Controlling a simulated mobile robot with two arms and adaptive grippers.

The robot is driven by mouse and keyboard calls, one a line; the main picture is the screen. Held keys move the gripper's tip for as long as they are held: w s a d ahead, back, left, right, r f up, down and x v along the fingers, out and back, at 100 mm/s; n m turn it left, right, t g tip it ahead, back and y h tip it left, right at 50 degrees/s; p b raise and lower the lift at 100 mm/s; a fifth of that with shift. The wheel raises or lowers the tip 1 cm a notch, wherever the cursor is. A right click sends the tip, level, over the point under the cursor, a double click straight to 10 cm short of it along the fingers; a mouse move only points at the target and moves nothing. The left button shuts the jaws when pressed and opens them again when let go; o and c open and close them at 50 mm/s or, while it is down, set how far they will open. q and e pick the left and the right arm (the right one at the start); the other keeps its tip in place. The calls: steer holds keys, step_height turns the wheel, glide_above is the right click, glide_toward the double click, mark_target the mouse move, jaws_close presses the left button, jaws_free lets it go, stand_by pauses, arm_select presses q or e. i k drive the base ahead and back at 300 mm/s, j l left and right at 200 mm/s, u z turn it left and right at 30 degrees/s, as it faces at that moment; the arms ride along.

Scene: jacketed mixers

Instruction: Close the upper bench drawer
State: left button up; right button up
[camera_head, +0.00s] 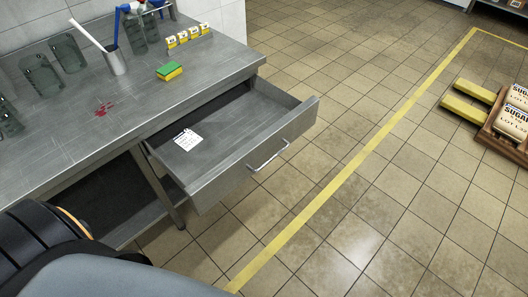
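The upper bench drawer (235,118) is pulled well out from under the grey metal bench (130,92). It is a grey metal drawer with a bar handle (268,156) on its front panel, which faces right and down in the picture. A white paper label or note (188,140) lies inside it; the rest of the drawer looks empty. A dark and grey part of my own body fills the lower left corner. Neither of my grippers shows in the head view.
On the bench stand a green and yellow sponge (169,71), a metal cup (115,62), several yellow-labelled small items (188,36) and dark jars (67,53). A red stain (104,108) marks the top. Tiled floor right of the drawer is clear; sugar sacks (511,115) lie on a pallet far right.

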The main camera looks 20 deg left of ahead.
mark_target(243, 130)
steer(key=k+j+u, duration=0.1)
steer(key=u, duration=1.25)
